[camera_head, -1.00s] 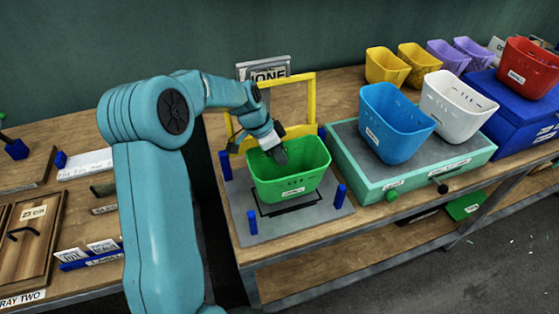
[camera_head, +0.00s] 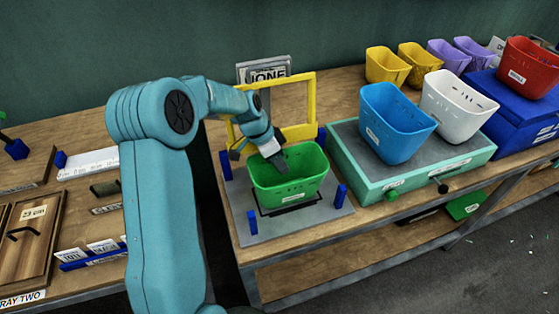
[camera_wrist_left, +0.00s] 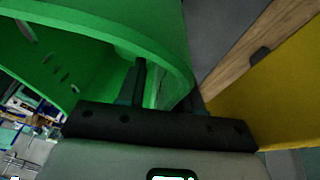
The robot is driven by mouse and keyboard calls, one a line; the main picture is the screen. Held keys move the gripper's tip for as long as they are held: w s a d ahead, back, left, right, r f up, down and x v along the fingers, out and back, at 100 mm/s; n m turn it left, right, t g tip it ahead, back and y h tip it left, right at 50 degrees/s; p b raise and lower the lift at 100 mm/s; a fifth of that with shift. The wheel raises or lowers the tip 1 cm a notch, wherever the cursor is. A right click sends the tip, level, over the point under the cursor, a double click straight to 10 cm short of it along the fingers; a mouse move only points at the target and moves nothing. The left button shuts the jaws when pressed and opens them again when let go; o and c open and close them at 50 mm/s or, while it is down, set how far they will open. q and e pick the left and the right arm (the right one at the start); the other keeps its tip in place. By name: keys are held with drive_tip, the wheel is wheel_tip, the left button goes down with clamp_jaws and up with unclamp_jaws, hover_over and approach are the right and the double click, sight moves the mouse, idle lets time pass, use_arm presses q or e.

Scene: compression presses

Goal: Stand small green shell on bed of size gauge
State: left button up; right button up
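The small green shell (camera_head: 290,188), an open-topped tub, is upright over the grey bed (camera_head: 318,215) of the size gauge, within its black outline. I cannot tell whether its base touches the bed. A yellow frame (camera_head: 298,134) stands behind it, and blue posts stand around the bed. My left gripper (camera_head: 281,165) is at the shell's back-left rim. In the left wrist view its fingers (camera_wrist_left: 166,92) straddle the green wall (camera_wrist_left: 110,30), one inside and one outside, shut on it. My right gripper is in no view.
To the right, a teal box (camera_head: 375,183) bears a blue tub (camera_head: 396,125) and a white tub (camera_head: 455,108). Yellow, purple and red tubs are farther back. Left of my arm is another bench with trays. A sign (camera_head: 265,73) stands behind the gauge.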

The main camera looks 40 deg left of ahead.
use_arm(q)
drive_tip(key=v, duration=1.2)
drive_tip(key=shift+b, duration=0.45)
drive_tip(key=shift+s, duration=0.1)
